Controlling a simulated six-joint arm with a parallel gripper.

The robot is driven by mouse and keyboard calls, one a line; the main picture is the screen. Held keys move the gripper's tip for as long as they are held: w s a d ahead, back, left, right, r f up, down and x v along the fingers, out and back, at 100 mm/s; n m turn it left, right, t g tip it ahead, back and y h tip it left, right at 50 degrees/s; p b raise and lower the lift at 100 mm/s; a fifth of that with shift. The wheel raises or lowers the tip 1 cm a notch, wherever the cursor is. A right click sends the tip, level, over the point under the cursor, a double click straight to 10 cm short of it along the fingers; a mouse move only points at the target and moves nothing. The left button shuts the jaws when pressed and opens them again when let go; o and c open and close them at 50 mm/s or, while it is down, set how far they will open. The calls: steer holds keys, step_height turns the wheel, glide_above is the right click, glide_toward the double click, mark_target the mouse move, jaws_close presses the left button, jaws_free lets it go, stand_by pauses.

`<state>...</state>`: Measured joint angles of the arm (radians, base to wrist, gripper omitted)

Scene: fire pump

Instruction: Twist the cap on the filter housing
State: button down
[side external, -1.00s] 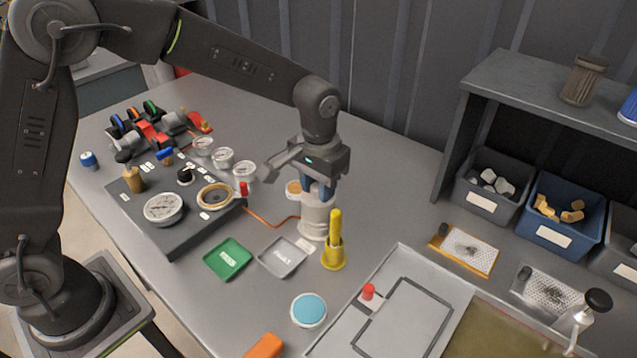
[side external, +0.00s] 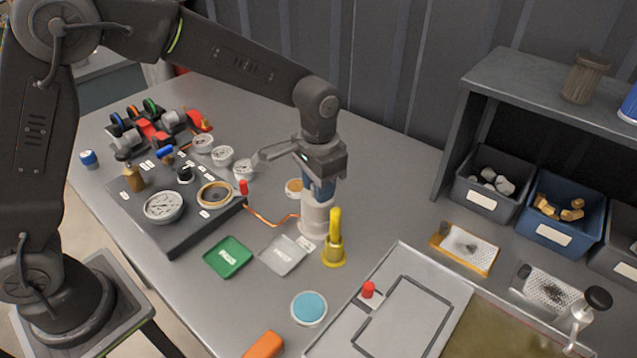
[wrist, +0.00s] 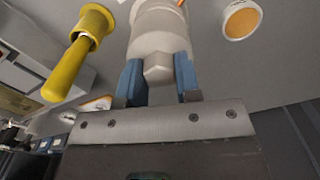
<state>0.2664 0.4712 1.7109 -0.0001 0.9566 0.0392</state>
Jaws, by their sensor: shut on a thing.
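The filter housing (side external: 315,217) is a whitish cylinder standing upright on the grey table, right of the orange cable. My gripper (side external: 319,190) is above it, pointing down, with its blue fingers shut on the cap. In the wrist view the cap (wrist: 158,68) shows as a pale hexagonal knob between the two blue fingers (wrist: 157,80), with the wider rings of the housing beyond it. In the side view my gripper hides most of the cap.
A yellow holder with a yellow handle (side external: 334,240) stands close on the right of the housing. A green tray (side external: 228,257) and a grey tray (side external: 284,255) lie in front. A dark gauge panel (side external: 175,232) is at left. An orange-topped round piece (side external: 294,187) sits just behind.

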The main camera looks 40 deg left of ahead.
steer(key=shift+m, duration=0.9)
steer(key=shift+m, duration=1.1)
steer(key=m, duration=0.3)
steer(key=shift+m, duration=1)
steer(key=m, duration=0.3)
